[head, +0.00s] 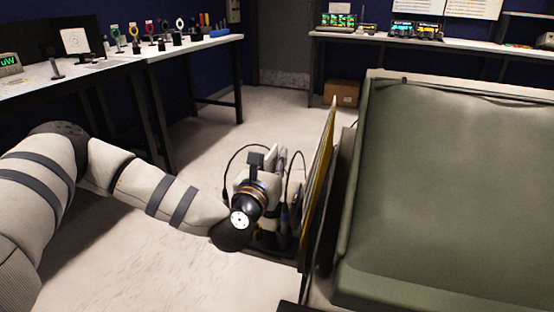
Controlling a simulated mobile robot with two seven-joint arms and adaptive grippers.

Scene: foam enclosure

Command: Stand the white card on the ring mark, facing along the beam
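A small white card (75,41) with a faint central mark stands upright before a black panel (66,38) on the bench at the far left. I cannot make out a ring mark or a beam. My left gripper (284,185) is low over the floor in the middle of the view, far from the card. It is partly hidden behind its own wrist and cables, so its fingers do not show clearly. My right gripper is out of view.
A long bench (190,42) holds several ring-shaped optics on posts and a green-lit meter (9,60). A thin yellow panel (321,165) stands edge-on close right of my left gripper, beside a large grey-green covered block (455,185). Open floor (265,108) lies beyond.

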